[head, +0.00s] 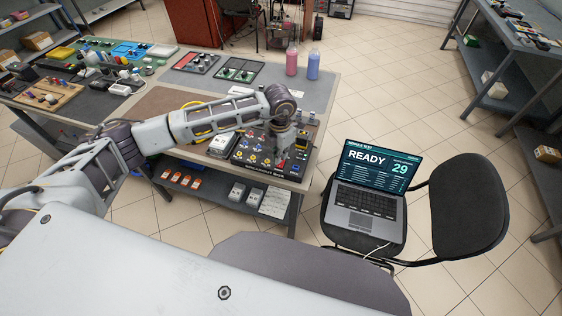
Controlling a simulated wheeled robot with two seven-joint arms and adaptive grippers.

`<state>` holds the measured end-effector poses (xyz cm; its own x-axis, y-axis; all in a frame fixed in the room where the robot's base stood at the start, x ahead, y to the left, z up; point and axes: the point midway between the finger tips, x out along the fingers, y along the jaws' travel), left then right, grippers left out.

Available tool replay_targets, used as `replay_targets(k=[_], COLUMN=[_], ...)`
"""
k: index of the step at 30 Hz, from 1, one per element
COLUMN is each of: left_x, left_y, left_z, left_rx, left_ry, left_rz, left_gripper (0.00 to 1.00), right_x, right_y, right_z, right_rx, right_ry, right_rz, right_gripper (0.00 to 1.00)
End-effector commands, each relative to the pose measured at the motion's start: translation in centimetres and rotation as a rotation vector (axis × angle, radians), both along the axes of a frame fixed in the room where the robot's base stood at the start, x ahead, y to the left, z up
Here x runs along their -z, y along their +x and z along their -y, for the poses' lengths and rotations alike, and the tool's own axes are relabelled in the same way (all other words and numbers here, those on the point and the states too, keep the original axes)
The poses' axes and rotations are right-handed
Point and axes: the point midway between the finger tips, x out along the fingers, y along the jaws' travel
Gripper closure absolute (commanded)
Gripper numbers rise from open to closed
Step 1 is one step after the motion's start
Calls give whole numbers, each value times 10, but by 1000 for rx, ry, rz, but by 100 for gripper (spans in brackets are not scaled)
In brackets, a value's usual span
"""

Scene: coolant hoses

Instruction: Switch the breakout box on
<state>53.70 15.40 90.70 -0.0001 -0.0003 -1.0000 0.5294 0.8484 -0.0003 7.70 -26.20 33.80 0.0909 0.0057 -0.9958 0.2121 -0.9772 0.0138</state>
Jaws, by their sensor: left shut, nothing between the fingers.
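The breakout box (246,158) is a dark panel with several coloured knobs and sockets, lying on the right front part of the workbench (312,100). My left gripper (281,160) points down over the right part of the box, shut and with nothing held. Its fingertips are at or just above the panel; I cannot tell whether they touch it. The gripper and wrist hide part of the box, and the power switch cannot be made out. My right gripper is not in view.
A laptop (370,200) reading READY and 29 sits on a black chair (468,205) right of the bench. Pink (292,61) and blue (313,64) bottles stand at the bench's back. A grey module (222,145) lies left of the box.

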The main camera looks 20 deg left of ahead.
Motion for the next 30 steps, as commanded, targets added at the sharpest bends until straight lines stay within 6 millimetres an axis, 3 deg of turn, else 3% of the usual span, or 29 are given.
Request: replay_targets(k=[18, 30], left_x=[-31, -34], left_y=[0, 0], left_z=[0, 0], left_rx=[0, 0], left_ry=[1, 1], left_rz=[-1, -1], left_gripper=[100, 100], right_x=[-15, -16], right_y=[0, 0], right_z=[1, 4], right_rx=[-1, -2], right_ry=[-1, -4], right_rz=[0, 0], right_gripper=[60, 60])
